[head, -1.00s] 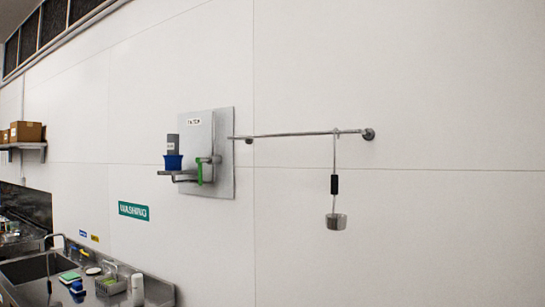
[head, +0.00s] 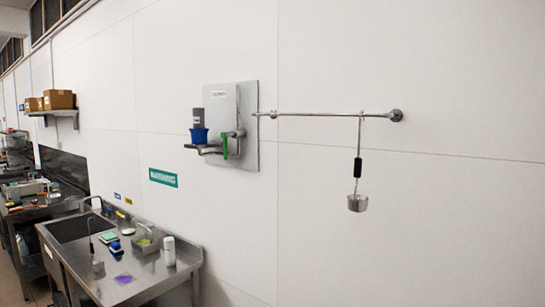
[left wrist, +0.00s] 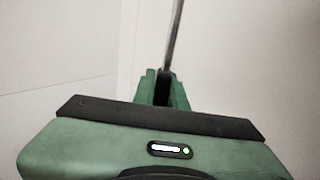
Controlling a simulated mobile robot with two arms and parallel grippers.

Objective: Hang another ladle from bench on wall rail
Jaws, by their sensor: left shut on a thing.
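The wall rail (head: 315,114) is a thin metal bar on the white wall in the head view. One ladle (head: 357,175) hangs upright near the rail's right end, with a black grip and a metal cup at the bottom. What looks like another ladle (head: 98,268) is on the steel bench (head: 150,280), beside the sink. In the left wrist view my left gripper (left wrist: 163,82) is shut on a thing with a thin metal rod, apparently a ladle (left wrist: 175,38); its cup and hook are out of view. Neither gripper shows in the head view.
A grey wall panel (head: 248,100) with a small shelf, a blue cup (head: 199,135) and a green item (head: 225,146) is at the rail's left end. A white bottle (head: 169,250) and sponges stand on the bench. The rail's middle is bare.

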